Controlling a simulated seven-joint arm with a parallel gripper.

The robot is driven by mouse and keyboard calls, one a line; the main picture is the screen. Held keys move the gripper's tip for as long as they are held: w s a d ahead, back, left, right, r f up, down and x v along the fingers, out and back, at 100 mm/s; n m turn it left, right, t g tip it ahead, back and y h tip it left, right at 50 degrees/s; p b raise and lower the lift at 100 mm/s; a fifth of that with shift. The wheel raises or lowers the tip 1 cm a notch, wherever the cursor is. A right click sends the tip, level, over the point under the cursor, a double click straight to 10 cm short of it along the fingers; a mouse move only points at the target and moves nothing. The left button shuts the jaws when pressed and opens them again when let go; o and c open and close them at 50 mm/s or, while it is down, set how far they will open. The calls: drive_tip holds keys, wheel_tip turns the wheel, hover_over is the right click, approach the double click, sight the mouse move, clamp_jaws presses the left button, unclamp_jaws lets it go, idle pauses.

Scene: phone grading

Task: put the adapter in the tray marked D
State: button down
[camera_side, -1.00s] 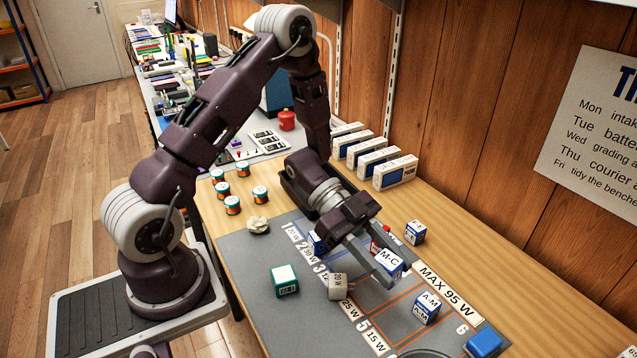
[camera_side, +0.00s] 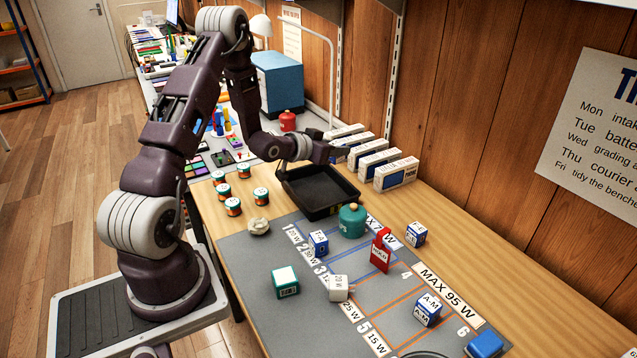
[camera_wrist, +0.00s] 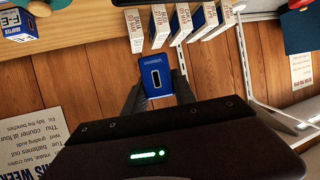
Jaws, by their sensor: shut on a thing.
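My gripper (camera_side: 338,152) is raised near the wall, beyond the black tray, and points right. In the wrist view its fingers (camera_wrist: 157,95) are shut on a blue adapter block (camera_wrist: 156,78) with a white-outlined slot drawn on its face. The block is hidden or too small to make out in the side view. The black tray (camera_side: 318,213) on the bench looks empty; I can read no letter on it. Another adapter block (camera_wrist: 18,22), blue and white, shows at the wrist view's top left.
Upright white boxes (camera_side: 397,173) stand along the wall close to my gripper. On the grey mat (camera_side: 250,250) are a teal round container (camera_side: 352,220), a red tag (camera_side: 380,250), an A-M block (camera_side: 428,308), a green-and-white block (camera_side: 285,281) and a white block (camera_side: 338,287).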

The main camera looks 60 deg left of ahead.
sight(324, 200)
drive_tip(key=shift+n+g+y, duration=0.3)
drive_tip(key=shift+n+y, duration=0.4)
drive_tip(key=shift+y, duration=0.2)
drive_tip(key=a+f, duration=0.1)
drive_tip(key=f, duration=0.4)
drive_tip(key=a+f, duration=0.1)
drive_tip(key=f, duration=0.4)
drive_tip(key=s+a+f, duration=0.1)
drive_tip(key=f, duration=0.4)
drive_tip(key=shift+s+a+f, duration=0.1)
drive_tip(key=shift+a, duration=0.2)
drive_tip(key=c, duration=1)
unclamp_jaws()
drive_tip(key=shift+f, duration=0.1)
